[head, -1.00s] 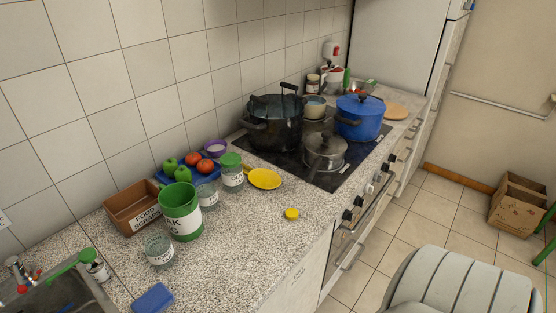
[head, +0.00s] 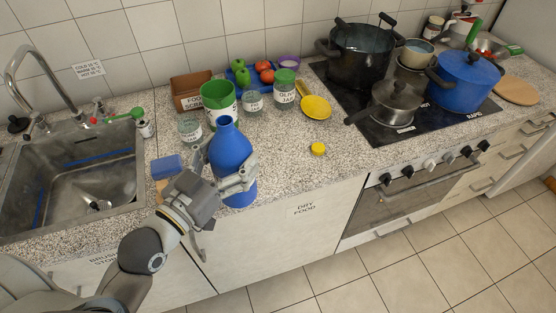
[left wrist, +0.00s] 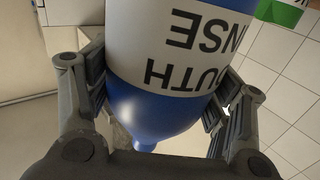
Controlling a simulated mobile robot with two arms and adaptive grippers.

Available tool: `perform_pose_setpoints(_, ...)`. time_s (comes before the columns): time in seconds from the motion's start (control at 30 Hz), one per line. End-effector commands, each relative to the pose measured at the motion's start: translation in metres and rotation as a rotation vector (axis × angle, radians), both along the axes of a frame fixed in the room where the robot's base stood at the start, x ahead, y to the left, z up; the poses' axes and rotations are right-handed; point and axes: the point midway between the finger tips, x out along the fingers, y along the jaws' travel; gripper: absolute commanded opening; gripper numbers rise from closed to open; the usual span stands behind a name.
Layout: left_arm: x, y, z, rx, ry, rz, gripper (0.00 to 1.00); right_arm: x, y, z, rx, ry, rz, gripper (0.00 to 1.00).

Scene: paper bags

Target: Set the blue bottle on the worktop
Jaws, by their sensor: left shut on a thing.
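The blue bottle (head: 230,146) is held upright in my left gripper (head: 236,181) in the head view. It shows against the worktop's front edge, and its lower end overlaps the cabinet front. Whether it touches the worktop (head: 277,170) cannot be told. In the left wrist view the bottle (left wrist: 150,108) lies between both fingers of my left gripper (left wrist: 155,92). Its white label with black letters appears upside down there. The fingers hide part of the bottle's lower body in the head view. My right gripper is not in view.
A blue sponge (head: 167,166), a glass jar (head: 190,130) and a green container (head: 216,96) stand near the bottle. A yellow lid (head: 318,149) lies to its right, with bare worktop between. The sink (head: 75,180) is left; the hob (head: 405,128) with pots is right.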

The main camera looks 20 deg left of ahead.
Motion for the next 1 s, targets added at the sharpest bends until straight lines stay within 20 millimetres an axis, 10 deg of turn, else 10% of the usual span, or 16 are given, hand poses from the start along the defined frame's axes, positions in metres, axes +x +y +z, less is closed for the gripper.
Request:
perform_pose_setpoints(0.43,0.027,0.007,0.058,0.001,-0.001,-0.162,0.48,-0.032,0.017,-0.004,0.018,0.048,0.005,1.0)
perform_pose_setpoints(0.9,0.051,0.002,0.045,-0.004,-0.007,-0.167,0.48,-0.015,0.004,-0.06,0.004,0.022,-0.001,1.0)
perform_pose_setpoints(1.0,0.074,-0.002,0.043,-0.008,0.002,-0.166,0.48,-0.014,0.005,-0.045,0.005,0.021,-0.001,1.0)
